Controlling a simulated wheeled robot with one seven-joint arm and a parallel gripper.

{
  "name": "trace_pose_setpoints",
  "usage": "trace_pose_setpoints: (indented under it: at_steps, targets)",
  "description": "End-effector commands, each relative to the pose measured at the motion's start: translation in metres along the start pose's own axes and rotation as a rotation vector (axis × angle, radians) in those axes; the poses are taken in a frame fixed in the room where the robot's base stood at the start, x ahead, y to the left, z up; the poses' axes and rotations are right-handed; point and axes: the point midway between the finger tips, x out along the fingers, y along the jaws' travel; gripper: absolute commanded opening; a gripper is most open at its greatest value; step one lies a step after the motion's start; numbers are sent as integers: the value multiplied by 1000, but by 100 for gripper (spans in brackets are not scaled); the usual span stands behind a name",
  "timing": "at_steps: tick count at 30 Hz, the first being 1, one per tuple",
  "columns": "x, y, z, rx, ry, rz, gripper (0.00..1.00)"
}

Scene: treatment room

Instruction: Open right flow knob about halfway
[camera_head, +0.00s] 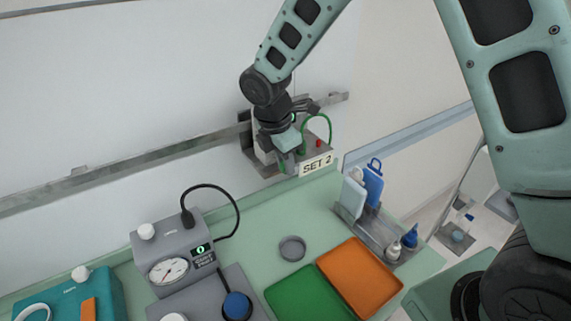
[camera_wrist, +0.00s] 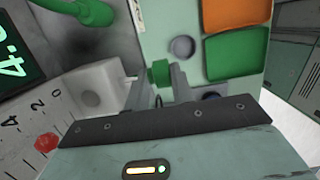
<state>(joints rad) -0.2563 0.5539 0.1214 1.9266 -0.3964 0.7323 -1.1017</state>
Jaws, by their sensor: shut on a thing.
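In the wrist view my gripper (camera_wrist: 160,88) is shut on a small green knob (camera_wrist: 160,72), with one finger on each side of it. The knob sits on a stem from a pale grey block (camera_wrist: 92,92). Beside the block is a white flow scale (camera_wrist: 35,125) marked 4, 2 and 0, with a red ball (camera_wrist: 46,143); its exact reading is unclear. A dark display (camera_wrist: 15,55) with green digits is cut off at the left edge. In the head view my gripper (camera_head: 288,150) hides most of the wall flow unit, including the knob.
A "SET 2" sign (camera_head: 316,164) hangs close by my gripper. A green tube (camera_head: 328,122) loops beside it. Below are a bottle holder (camera_head: 373,236), a grey round dish (camera_head: 292,248), a green tray (camera_head: 308,297), an orange tray (camera_head: 360,278) and a grey gauge box (camera_head: 175,255).

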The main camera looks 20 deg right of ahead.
Motion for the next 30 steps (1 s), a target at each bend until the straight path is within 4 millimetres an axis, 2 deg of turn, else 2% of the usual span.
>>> trace_pose_setpoints:
  at_steps: [1,15,30]
  targets:
    - [5,-4,-4,-8,-41,-10,1]
    - [6,-5,-9,-5,-375,-14,1]
    - [6,-6,-10,-2,-487,-18,1]
